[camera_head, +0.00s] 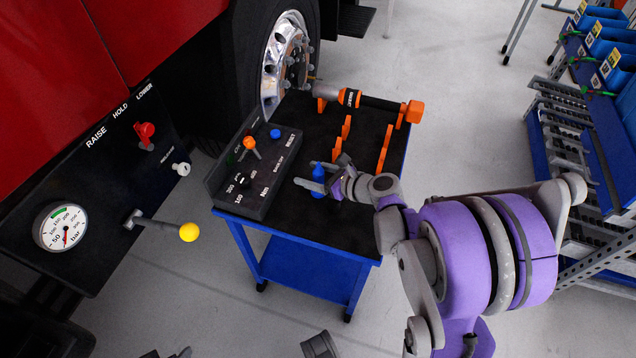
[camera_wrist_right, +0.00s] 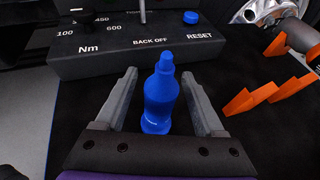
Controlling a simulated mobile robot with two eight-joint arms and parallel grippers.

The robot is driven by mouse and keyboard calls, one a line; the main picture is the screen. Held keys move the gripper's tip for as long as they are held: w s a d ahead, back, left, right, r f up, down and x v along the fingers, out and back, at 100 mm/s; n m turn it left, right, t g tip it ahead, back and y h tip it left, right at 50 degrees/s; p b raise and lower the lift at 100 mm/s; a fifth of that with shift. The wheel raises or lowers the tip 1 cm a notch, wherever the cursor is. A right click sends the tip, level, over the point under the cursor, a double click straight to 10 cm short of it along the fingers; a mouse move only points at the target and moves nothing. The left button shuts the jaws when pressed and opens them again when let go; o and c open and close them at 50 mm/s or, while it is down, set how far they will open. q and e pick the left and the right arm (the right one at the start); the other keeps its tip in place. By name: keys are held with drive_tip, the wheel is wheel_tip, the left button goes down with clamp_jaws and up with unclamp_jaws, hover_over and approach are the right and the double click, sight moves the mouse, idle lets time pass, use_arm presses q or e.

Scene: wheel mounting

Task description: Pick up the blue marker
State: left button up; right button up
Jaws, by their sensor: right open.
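The blue marker (camera_head: 318,177) is a small blue bottle-shaped object with a narrow nozzle. It stands upright on the black top of the cart (camera_head: 362,212), near the control box. My right gripper (camera_head: 305,173) is open with its fingers on either side of the marker. In the right wrist view the marker (camera_wrist_right: 160,96) is between the two spread fingers of the right gripper (camera_wrist_right: 159,75), with a gap visible on both sides.
A black control box (camera_head: 250,185) with knobs stands just beyond the marker. Orange holders (camera_head: 385,148) and a wheel-nut tool (camera_head: 375,102) are on the cart's far side. A truck wheel (camera_head: 285,60) is behind. A lever panel (camera_head: 100,190) is at left, blue bins (camera_head: 610,60) at right.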

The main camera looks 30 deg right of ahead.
drive_tip(key=shift+w+a+f, duration=0.1)
drive_tip(key=shift+w+a, duration=0.05)
drive_tip(key=shift+w, duration=0.15)
clamp_jaws()
wheel_tip(320, 180, up, 10)
drive_tip(key=p, duration=0.3)
drive_tip(key=c, duration=0.6)
unclamp_jaws()
drive_tip(key=shift+c, duration=0.2)
clamp_jaws()
idle(0.6)
